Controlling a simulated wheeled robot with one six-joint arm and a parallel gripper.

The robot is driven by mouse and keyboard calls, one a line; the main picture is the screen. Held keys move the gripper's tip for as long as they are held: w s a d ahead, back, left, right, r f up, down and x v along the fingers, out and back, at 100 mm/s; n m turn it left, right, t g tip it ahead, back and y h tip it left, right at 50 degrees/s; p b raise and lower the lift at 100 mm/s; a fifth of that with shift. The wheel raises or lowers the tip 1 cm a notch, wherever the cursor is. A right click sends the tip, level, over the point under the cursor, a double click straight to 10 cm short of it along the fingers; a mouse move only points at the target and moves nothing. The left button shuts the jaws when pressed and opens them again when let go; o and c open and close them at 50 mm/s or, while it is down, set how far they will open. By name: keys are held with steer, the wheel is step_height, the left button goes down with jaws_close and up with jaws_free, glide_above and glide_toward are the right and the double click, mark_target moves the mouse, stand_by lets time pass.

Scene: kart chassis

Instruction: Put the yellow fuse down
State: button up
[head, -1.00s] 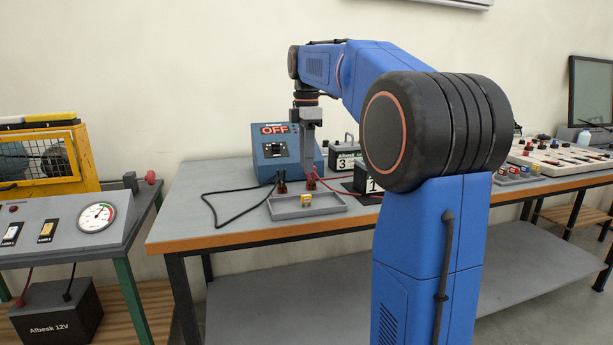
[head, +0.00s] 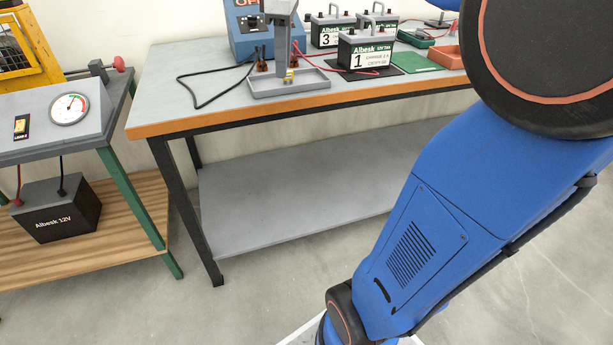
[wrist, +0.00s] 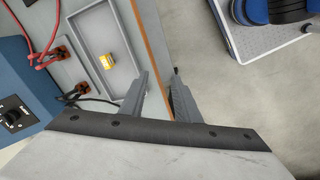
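The yellow fuse (head: 289,76) lies in the shallow grey tray (head: 318,86) near the front edge of the bench. In the wrist view the fuse (wrist: 107,62) rests on the tray floor, to the left of both fingers, with nothing touching it. My gripper (wrist: 160,85) has its two fingers apart, with nothing between them. It hangs above the tray's front rim and the bench edge. In the head view my gripper (head: 284,62) partly covers the tray and the fuse, and its fingertips are hard to make out.
Battery 1 (head: 370,50) and other batteries stand to the right. A black cable (head: 200,100) loops on the bench at left.

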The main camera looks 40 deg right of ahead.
steer(key=s+a+f+m+t, duration=0.1)
steer(key=s+a+f+m, duration=0.3)
steer(key=s+f, duration=0.6)
steer(key=s+a+f+m+t, duration=0.2)
steer(key=s+a+f+m, duration=0.2)
steer(key=s+f, duration=0.6)
steer(key=shift+s+f+m, duration=0.25)
steer(key=shift+f+m, duration=0.3)
steer(key=shift+m, duration=0.25)
